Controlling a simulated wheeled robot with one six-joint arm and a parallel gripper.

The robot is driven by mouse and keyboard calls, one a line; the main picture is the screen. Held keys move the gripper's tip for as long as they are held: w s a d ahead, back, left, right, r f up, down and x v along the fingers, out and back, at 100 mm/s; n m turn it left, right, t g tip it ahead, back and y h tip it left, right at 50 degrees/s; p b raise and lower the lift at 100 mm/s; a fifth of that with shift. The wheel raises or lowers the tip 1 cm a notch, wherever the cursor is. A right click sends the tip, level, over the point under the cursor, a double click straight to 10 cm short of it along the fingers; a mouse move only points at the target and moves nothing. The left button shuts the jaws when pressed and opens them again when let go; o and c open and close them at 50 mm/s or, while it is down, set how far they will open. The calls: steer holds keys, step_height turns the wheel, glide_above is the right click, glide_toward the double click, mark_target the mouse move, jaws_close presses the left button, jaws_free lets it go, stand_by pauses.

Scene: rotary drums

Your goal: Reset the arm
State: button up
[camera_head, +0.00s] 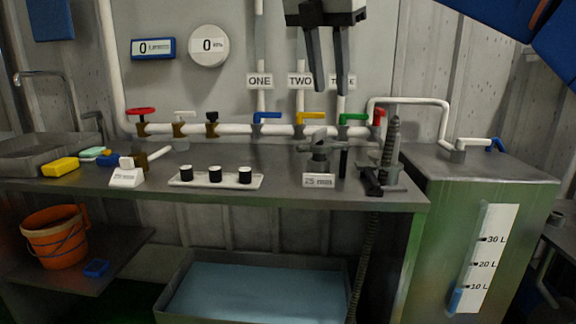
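My gripper (328,88) hangs at the top of the head view, right of the picture's middle. Its two dark fingers point down with a narrow gap between them, and no object shows in the gap. The fingers are in front of the wall and partly cover the label right of the TWO label (299,80). A blue part of my arm (500,12) shows at the top right corner.
A pipe with coloured valves (265,130) runs behind the bench (240,196). A white tray (215,181) with black cylinders, a clamp-like tool (319,152) and a yellow sponge (60,166) are on the bench. A green tank (440,220) stands right, an orange bucket (55,238) lower left.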

steer(key=s+d+f+m, duration=0.3)
steer(key=d+f+m, duration=0.4)
steer(key=d+f, duration=0.25)
steer(key=s+d+f+m, duration=0.4)
steer(key=f+m, duration=0.3)
steer(key=f, duration=0.4)
steer(key=s+d+f+m+y, duration=0.1)
steer(key=s+d+f+m, duration=0.2)
steer(key=s+f+m, duration=0.4)
steer(key=s+d+f+m+t+y, duration=0.1)
steer(key=s+d+f+m, duration=0.3)
steer(key=f, duration=1.3)
steer(key=s+m, duration=0.1)
steer(key=m, duration=0.2)
steer(key=shift+s+d, duration=0.15)
steer(key=shift+d, duration=0.2)
steer(key=shift+r, duration=0.1)
